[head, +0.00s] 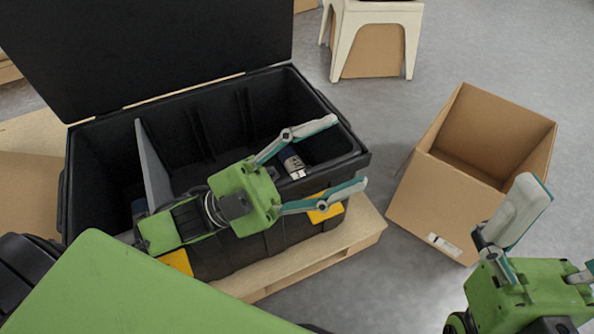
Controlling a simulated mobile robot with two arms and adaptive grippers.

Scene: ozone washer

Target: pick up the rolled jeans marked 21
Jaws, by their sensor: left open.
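A dark blue roll with a white marked band (292,162) lies in the right part of the open black bin (330,105); its mark is too small to read for sure. My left gripper (350,152) is open above the bin's front right, its fingers pointing right. The roll shows between the fingers, nearer their base, with no clear contact. My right gripper (518,210) is at the lower right, away from the bin, with one finger clear and the other cut off by the frame edge.
The bin's raised black lid (150,45) stands behind it, and a grey divider (153,165) splits its inside. The bin stands on a wooden pallet (365,235). An open cardboard box (430,205) is to the right. A pale stool (345,35) stands behind on grey floor.

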